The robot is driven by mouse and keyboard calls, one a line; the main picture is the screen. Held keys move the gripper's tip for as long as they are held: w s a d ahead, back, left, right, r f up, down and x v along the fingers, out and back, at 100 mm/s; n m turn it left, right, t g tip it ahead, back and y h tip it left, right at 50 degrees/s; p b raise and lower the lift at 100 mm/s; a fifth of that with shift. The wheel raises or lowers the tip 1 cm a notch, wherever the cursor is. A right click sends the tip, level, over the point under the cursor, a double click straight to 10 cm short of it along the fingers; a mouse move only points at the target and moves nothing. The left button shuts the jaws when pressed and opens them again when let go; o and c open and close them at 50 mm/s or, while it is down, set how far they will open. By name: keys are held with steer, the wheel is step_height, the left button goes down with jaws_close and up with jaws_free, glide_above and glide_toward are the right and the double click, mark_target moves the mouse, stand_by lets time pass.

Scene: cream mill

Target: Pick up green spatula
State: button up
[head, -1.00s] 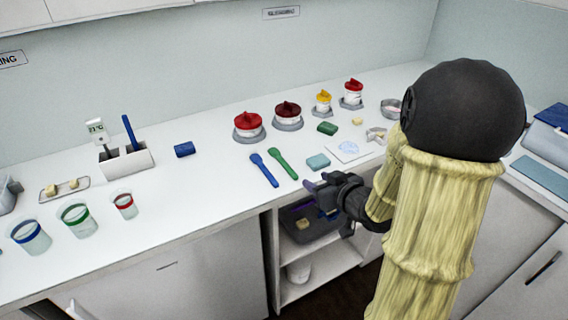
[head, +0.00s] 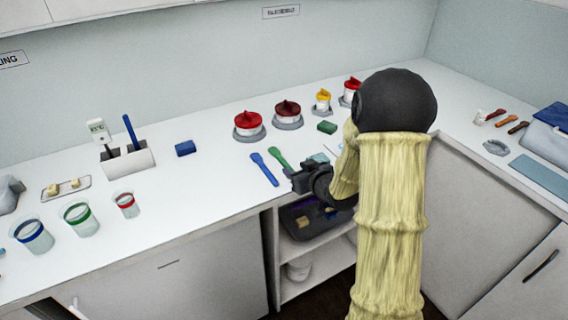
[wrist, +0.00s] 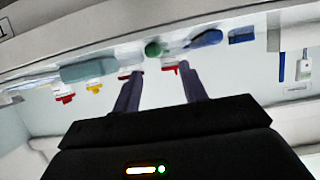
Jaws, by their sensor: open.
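The green spatula (head: 279,159) lies on the white counter, its near end close to my gripper. In the wrist view its rounded green end (wrist: 153,48) shows beyond and between my fingertips, to the left of the blue spatula (wrist: 207,38). The blue spatula (head: 264,169) lies just left of the green one in the head view. My gripper (head: 291,173) is at the front edge of the counter, in front of the green spatula and apart from it. In the wrist view my two fingers (wrist: 160,70) are spread with nothing between them.
Red-lidded (head: 248,124) and dark red-lidded (head: 287,115) pots stand behind the spatulas. A teal block (head: 318,157) lies right of the green spatula, partly hidden by my arm. A blue block (head: 185,148) lies to the left. An open shelf (head: 320,262) is below the counter.

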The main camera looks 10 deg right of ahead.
mark_target(287, 164)
steer(key=x, duration=0.5)
steer(key=shift+w+f+p, duration=0.1)
steer(key=shift+f+p, duration=0.05)
steer(key=shift+p, duration=0.25)
steer(key=shift+c, duration=0.4)
jaws_close()
